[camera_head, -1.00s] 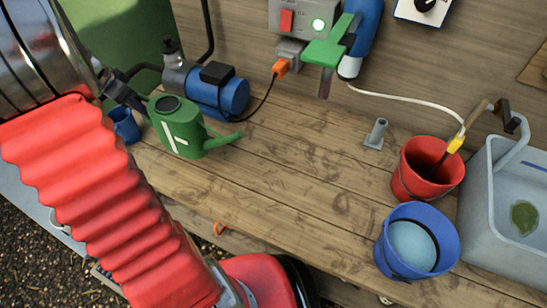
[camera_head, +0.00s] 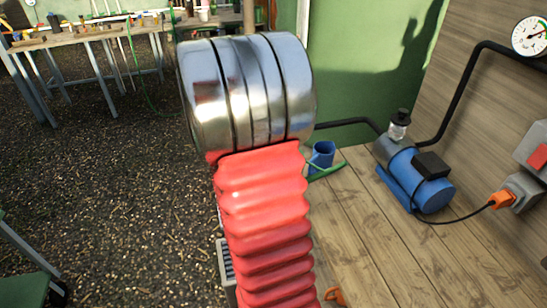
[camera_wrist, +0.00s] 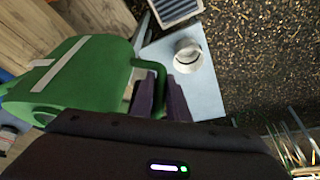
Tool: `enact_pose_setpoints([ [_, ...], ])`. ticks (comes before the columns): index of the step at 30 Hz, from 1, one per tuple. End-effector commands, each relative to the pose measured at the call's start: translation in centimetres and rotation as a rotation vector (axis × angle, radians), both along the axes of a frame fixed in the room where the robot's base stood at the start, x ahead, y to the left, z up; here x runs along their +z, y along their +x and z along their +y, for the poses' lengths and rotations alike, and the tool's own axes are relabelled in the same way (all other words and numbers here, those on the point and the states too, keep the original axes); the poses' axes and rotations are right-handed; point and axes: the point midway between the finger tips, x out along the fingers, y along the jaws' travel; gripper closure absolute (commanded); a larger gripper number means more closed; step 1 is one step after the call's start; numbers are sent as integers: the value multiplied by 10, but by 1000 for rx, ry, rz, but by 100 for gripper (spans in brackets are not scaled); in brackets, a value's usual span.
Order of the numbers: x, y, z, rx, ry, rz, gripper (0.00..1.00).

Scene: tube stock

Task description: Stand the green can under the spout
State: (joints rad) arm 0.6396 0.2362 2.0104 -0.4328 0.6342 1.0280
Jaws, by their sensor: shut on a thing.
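The green can shows in the wrist view (camera_wrist: 85,75), large at the left, with a white stripe on its side. My gripper (camera_wrist: 160,98) has its purple-grey fingers shut on the can's green handle. In the head view only the can's thin green pouring tube (camera_head: 327,171) shows, beside the blue mug. My arm hides the rest of the can and my gripper there. Whether the can touches the bench cannot be told. The spout it is to stand under is not in view.
A blue mug (camera_head: 321,153) stands at the bench's back left corner. A blue pump (camera_head: 428,180) with black pipe and an orange plug (camera_head: 501,199) is to the right. Another table (camera_head: 100,35) stands far left.

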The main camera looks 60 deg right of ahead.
Motion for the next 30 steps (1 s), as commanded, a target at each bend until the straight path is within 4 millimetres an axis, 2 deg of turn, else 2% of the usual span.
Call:
enact_pose_setpoints([
  [1,-2,16,18,71,0,-2,100],
  [6,-8,58,74,303,1,-1,100],
  [11,-13,91,132,523,0,0,100],
  [15,-18,114,185,716,0,-1,100],
  [24,-25,145,306,1122,0,-2,100],
  [27,-27,148,339,1232,0,-1,100],
  [30,-28,149,362,1307,0,-1,100],
])
